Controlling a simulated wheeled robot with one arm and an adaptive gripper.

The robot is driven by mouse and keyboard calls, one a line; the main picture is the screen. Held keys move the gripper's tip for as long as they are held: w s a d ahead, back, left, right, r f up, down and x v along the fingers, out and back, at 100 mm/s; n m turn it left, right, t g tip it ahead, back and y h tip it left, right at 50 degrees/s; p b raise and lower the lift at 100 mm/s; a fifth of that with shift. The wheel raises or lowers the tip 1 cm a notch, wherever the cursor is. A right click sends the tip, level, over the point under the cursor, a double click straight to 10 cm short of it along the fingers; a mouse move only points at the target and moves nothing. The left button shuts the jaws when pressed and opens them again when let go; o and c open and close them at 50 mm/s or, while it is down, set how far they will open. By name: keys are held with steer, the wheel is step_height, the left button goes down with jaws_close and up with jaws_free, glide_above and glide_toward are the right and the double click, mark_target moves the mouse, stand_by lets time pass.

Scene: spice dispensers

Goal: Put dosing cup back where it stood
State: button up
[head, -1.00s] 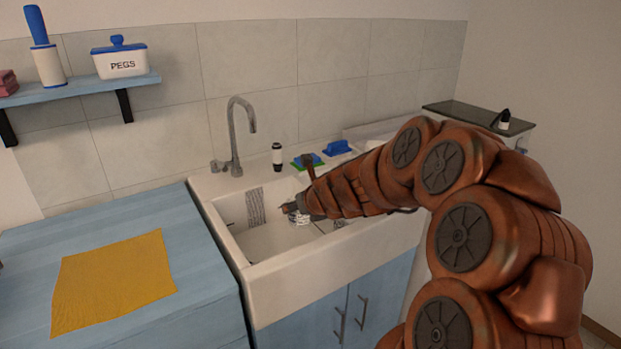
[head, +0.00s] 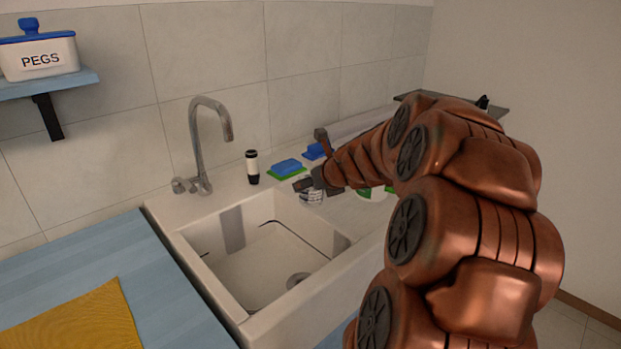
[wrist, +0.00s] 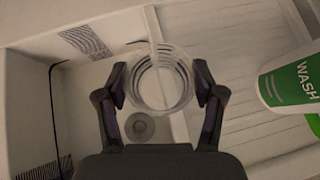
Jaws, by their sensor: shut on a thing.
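The dosing cup (wrist: 160,80) is a clear ringed cup, seen from above in the wrist view. My gripper (wrist: 160,88) is shut on it, one finger on each side. In the head view my gripper (head: 306,187) and the cup (head: 312,197) are small, above the line between sink basin and drainboard. The wrist view shows the cup over the divider, part basin and part ribbed drainboard below. I cannot tell its exact height above the surface.
A white and green WASH container (wrist: 293,82) is on the right, on the drainboard (wrist: 245,70). The sink basin (head: 250,262) is empty. A tap (head: 205,145), a black-and-white bottle (head: 252,167) and a blue-green sponge (head: 286,169) stand behind the basin.

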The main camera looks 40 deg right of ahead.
steer(key=w+d, duration=0.3)
steer(key=w+d+f, duration=0.1)
steer(key=w+d, duration=0.5)
steer(key=shift+d+f, duration=0.15)
steer(key=shift+d, duration=0.1)
steer(key=shift+f, duration=1.8)
steer(key=shift+f, duration=0.1)
steer(key=o, duration=1.5)
steer(key=shift+o, duration=0.2)
steer(key=shift+s+r, duration=0.1)
steer(key=shift+r, duration=0.15)
steer(key=v, duration=1.1)
steer(key=shift+s+r, duration=0.2)
